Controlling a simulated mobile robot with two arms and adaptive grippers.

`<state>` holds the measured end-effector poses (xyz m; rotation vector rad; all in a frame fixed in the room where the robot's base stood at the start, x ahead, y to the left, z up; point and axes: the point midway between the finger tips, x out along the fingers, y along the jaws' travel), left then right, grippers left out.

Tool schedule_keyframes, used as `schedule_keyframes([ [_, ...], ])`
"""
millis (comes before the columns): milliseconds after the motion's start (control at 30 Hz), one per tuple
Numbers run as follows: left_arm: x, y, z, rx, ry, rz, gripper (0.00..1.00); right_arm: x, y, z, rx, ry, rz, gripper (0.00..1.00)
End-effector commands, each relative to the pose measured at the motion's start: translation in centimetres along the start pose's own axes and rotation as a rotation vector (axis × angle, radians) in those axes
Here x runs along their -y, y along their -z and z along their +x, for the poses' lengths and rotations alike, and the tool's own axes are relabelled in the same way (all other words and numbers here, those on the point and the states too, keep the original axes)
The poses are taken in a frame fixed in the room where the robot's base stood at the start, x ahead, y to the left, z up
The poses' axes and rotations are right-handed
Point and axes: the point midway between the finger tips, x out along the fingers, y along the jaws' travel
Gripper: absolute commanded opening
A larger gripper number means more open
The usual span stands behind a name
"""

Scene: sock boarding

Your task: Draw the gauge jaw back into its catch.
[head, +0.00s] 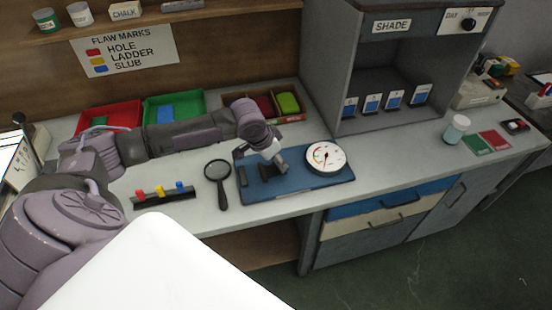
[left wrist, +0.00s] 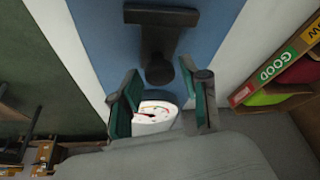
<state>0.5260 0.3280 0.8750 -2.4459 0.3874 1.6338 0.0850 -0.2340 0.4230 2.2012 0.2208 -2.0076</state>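The gauge stands on a blue base plate (head: 315,180) on the bench, with a round white dial (head: 326,156) at the plate's right. A dark T-shaped part, seemingly the gauge jaw (left wrist: 155,35), lies on the plate in the left wrist view, ending in a rounded knob (left wrist: 159,72). My left gripper (head: 275,163) is low over the plate, left of the dial. In the left wrist view its fingers (left wrist: 160,84) stand apart, on either side of the knob's end, with no clear contact. The dial (left wrist: 154,114) shows beyond them. The catch cannot be made out. My right gripper is not visible.
A magnifying glass (head: 218,180) and a rack of coloured markers (head: 162,194) lie left of the plate. Red (head: 110,116) and green (head: 174,107) trays stand behind my left arm. The grey shade box (head: 400,65) rises behind the gauge.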

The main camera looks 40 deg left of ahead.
Motion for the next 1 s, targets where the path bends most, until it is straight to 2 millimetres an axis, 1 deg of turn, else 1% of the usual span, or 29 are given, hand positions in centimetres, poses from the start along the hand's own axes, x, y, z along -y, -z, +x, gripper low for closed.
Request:
schedule_keyframes([
  [33,0.0,0.0,0.0,0.000,0.000,0.000,0.32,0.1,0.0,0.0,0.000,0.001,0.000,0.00],
  [200,0.0,0.0,0.0,0.000,0.000,0.000,0.04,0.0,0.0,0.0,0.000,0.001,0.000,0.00],
  [233,0.0,0.0,0.0,0.000,0.000,0.000,0.00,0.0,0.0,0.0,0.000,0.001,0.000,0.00],
  [500,-0.1,0.2,0.0,0.000,-0.001,-0.001,0.00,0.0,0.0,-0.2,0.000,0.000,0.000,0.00],
  [567,-0.3,0.7,0.0,-0.001,-0.002,-0.002,0.00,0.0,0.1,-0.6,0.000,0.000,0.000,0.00],
  [700,-1.2,2.8,0.7,-0.002,-0.005,-0.003,0.00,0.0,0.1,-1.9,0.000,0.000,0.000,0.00],
  [800,-1.8,4.1,1.3,-0.003,-0.005,-0.004,0.00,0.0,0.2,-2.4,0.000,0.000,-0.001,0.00],
  [900,-2.1,4.9,1.8,-0.002,-0.002,-0.003,0.00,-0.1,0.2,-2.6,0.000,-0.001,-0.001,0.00],
  [1000,-2.3,5.2,2.0,-0.002,-0.002,-0.001,0.00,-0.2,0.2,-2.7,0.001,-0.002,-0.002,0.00],
])
